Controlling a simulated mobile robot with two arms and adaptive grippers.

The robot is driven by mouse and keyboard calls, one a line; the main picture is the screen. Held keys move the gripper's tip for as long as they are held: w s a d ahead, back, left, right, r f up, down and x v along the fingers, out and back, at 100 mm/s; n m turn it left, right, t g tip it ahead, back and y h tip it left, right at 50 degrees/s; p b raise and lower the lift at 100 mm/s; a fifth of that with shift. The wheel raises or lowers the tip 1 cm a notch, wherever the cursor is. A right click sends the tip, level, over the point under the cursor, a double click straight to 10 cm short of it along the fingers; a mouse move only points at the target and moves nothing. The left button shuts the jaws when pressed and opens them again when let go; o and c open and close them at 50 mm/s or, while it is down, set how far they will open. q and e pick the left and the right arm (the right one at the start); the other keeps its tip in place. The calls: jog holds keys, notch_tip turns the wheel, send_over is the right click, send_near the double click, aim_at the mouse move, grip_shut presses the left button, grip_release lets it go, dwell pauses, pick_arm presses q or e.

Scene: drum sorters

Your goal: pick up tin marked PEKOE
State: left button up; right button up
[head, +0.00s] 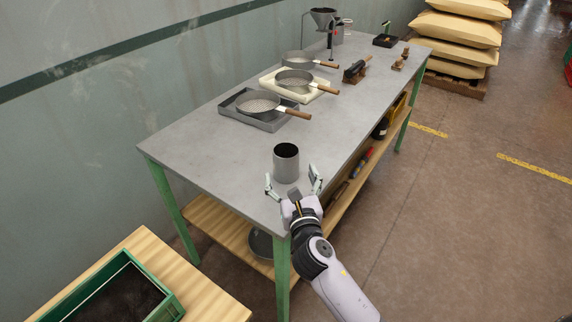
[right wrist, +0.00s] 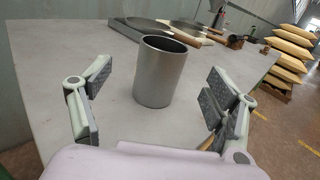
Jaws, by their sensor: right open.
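A plain grey metal tin (head: 286,165) with an open top stands upright near the front corner of the grey table. No marking can be read on the side that shows. My right gripper (head: 294,185) is open just in front of the tin, at the table's near edge. In the right wrist view the tin (right wrist: 160,75) stands beyond and between the spread fingers (right wrist: 155,108), with clear gaps on both sides. Nothing is between the fingers. My left gripper is not in view.
Pans with wooden handles (head: 262,104) sit on trays along the table (head: 200,150). A funnel stand (head: 322,20) and small tools are at the far end. A green crate of dark material (head: 110,290) stands lower left. Sacks (head: 455,35) are stacked far right.

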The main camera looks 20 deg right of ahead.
aim_at(287, 162)
jog(key=w, duration=0.4)
jog(key=shift+w+d, duration=0.15)
jog(key=shift+d, duration=0.1)
jog(key=w, duration=0.2)
jog(key=w+d, duration=0.1)
jog(key=w, duration=0.2)
jog(key=shift+w+f, duration=0.1)
jog(key=shift+f, duration=0.1)
jog(key=shift+c, duration=0.3)
jog(key=shift+r, duration=0.1)
jog(key=c, duration=1.3)
